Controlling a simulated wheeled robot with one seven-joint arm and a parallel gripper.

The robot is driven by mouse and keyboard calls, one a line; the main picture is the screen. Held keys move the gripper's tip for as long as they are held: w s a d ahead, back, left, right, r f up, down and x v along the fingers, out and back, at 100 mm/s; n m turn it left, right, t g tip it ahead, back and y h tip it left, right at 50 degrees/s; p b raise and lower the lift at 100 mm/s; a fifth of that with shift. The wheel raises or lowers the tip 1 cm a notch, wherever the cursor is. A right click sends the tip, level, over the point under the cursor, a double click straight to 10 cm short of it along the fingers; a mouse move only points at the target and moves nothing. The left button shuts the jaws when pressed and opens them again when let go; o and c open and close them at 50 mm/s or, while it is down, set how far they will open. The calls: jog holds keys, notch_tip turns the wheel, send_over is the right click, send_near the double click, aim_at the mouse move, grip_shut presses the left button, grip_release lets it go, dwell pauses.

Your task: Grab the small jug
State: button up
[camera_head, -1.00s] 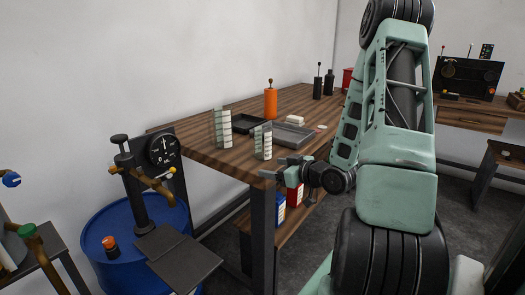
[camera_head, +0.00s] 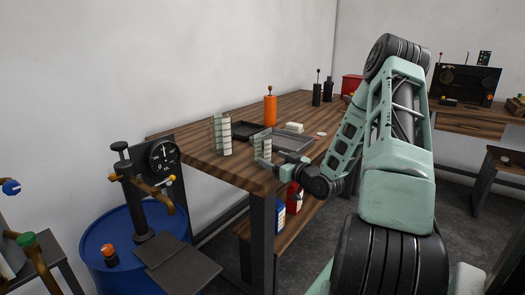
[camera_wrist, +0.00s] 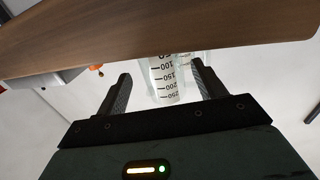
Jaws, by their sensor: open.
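The small jug (camera_head: 262,147) is clear with graduation marks and stands upright near the front corner of the wooden table (camera_head: 205,158). A taller clear graduated jug (camera_head: 222,134) stands to its left. My gripper (camera_head: 272,162) is open at the table's edge, just right of the small jug. In the wrist view, the small jug (camera_wrist: 164,80) shows its marks between the two spread fingers of my gripper (camera_wrist: 161,71). I cannot tell whether the fingers touch it. Part of the other jug (camera_wrist: 193,57) shows behind it.
Black bottles (camera_head: 316,95) stand farther back. A blue barrel (camera_head: 110,215) and a gauge stand (camera_head: 163,155) are left of the table.

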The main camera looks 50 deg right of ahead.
aim_at(269, 155)
jog(key=shift+w+d+r+p, duration=0.1)
jog(key=shift+w+d+p, duration=0.1)
jog(key=shift+w, duration=0.75)
jog(key=shift+w+d+p, duration=0.1)
jog(key=shift+w+p, duration=0.05)
jog(key=shift+w, duration=0.85)
jog(key=shift+w+d+r+p, duration=0.1)
jog(key=shift+w+p, duration=0.1)
jog(key=shift+w, duration=0.75)
jog(key=c, duration=0.8)
jog(key=shift+c, duration=0.3)
